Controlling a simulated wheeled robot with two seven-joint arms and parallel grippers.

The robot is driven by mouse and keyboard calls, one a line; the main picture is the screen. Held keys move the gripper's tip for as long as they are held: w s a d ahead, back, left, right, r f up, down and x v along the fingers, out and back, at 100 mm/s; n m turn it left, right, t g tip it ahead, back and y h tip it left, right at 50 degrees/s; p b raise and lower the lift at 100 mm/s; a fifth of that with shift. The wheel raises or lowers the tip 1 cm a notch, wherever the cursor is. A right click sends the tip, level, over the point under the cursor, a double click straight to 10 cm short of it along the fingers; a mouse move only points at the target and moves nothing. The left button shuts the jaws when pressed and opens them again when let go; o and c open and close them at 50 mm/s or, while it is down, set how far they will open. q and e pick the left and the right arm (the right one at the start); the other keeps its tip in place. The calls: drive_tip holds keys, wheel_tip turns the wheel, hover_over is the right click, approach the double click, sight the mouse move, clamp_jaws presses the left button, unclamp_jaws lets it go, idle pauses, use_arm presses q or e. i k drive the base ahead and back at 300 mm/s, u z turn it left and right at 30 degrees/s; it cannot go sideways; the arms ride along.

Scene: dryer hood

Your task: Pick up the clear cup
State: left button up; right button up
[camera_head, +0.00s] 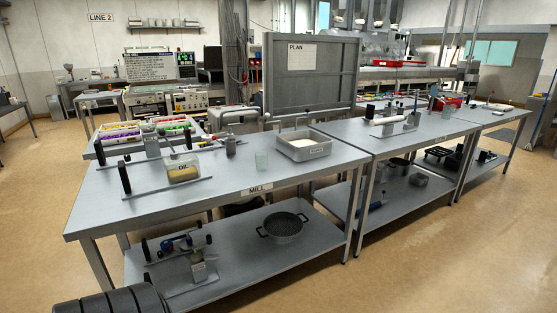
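The clear cup (262,161) stands upright on the near grey metal table (230,200), towards its back edge. It looks empty, pale and see-through. To its right is a grey tray (304,151) with pale contents. To its left is a small grey metal container (230,147).
A jar labelled OIL (183,173) stands left of the cup, beside a device with black-handled bars (125,178). The tabletop in front of the cup is clear. A dark pot (284,227) sits on the lower shelf. Another table (385,148) adjoins on the right.

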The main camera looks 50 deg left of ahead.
sight(261, 158)
drive_tip(key=z, duration=0.25)
drive_tip(key=i, duration=2)
drive_tip(key=u, duration=0.4)
drive_tip(key=i, duration=1.05)
drive_tip(key=u, duration=1.6)
drive_tip(key=i, duration=0.85)
drive_tip(key=u, duration=0.8)
